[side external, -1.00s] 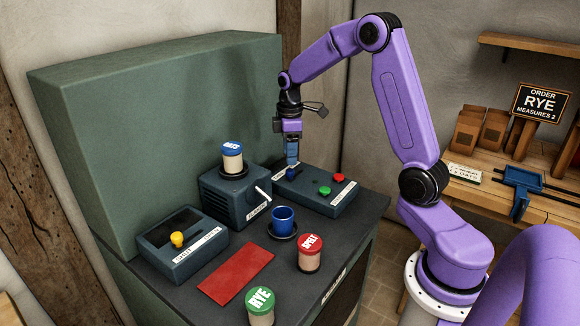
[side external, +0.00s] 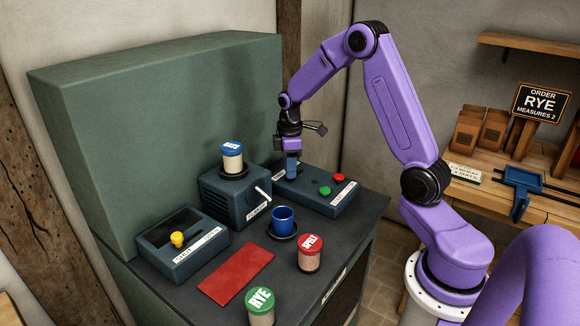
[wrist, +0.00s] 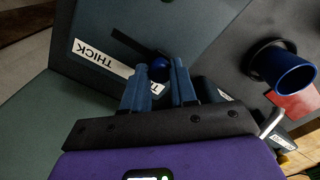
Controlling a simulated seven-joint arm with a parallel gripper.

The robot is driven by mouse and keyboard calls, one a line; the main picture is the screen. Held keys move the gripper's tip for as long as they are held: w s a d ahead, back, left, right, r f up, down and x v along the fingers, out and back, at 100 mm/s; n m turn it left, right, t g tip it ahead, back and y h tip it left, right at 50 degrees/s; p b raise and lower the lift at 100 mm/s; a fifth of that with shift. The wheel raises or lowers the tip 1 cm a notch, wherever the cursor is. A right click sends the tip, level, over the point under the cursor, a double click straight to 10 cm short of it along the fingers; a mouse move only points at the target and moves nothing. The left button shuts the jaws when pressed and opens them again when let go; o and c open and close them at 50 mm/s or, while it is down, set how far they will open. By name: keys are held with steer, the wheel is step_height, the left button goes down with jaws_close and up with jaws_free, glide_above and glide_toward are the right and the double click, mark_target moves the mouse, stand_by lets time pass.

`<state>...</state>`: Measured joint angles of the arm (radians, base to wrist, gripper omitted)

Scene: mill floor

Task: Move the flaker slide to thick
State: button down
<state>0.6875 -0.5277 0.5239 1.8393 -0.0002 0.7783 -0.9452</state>
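A white THICK label (wrist: 101,62) is beside the slot. In the side view this seems to be the dark control box (side external: 316,200) at the back right, with the knob hidden behind my fingers. My gripper (side external: 291,177) points down at the box's left part. In the wrist view its two blue fingers (wrist: 160,76) stand apart, one on each side of the knob. Contact with the knob cannot be made out.
Green (side external: 325,190) and red (side external: 339,178) buttons sit on the same box. The flaker (side external: 228,208) with an oats jar (side external: 232,157) on top stands to its left. A blue cup (side external: 283,220), a spelt jar (side external: 310,253) and a rye jar (side external: 261,306) stand nearer the front.

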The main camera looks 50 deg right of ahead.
mark_target(302, 170)
steer(key=d, duration=0.6)
steer(key=shift+d, duration=0.3)
steer(key=c, duration=0.9)
jaws_free()
steer(key=shift+r, duration=0.3)
step_height(302, 170, up, 17)
steer(key=shift+f, duration=0.1)
steer(key=shift+a, duration=0.1)
